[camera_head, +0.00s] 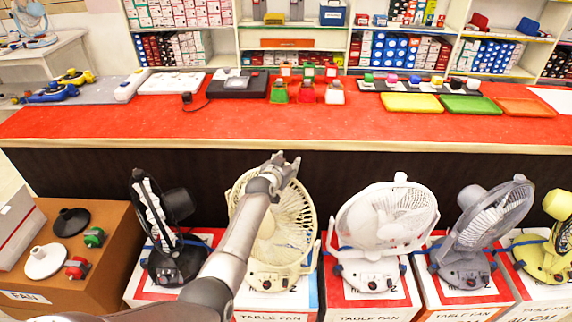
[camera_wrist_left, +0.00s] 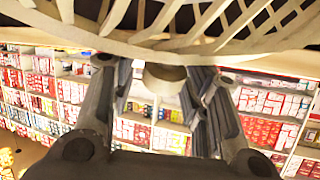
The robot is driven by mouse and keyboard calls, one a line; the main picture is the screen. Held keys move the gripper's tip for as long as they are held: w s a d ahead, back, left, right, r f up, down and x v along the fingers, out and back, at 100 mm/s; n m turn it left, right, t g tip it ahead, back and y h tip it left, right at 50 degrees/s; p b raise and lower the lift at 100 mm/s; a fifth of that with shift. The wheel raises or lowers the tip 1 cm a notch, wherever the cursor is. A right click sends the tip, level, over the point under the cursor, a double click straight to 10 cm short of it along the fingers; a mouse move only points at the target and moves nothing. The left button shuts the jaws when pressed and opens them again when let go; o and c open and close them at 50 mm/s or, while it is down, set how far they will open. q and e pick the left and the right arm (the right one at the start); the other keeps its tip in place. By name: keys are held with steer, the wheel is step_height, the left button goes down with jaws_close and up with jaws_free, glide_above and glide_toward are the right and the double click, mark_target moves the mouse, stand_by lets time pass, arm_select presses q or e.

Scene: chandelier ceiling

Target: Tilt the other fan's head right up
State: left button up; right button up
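A cream fan (camera_head: 290,232) stands on a red and white box, its round head facing forward. My left gripper (camera_head: 279,167) is at the top rim of this head, its fingers spread. In the left wrist view the cream guard (camera_wrist_left: 225,28) crosses the top, and the open fingers (camera_wrist_left: 158,90) lie either side of a short cream cylinder (camera_wrist_left: 164,76); contact cannot be told. A white fan (camera_head: 388,222) stands to the right, its head leaning back. A black fan (camera_head: 153,210) is at left, a grey fan (camera_head: 497,213) and a yellow fan (camera_head: 555,250) at right. My right gripper is not in view.
A long red-topped counter (camera_head: 220,122) runs behind the fans, with small goods and trays on it. Stocked shelves (camera_head: 290,40) stand beyond. A brown box (camera_head: 85,255) with knobs and discs is at left. The fans stand close together.

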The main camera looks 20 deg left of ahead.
arm_select(q)
steer(key=shift+v, duration=6.05)
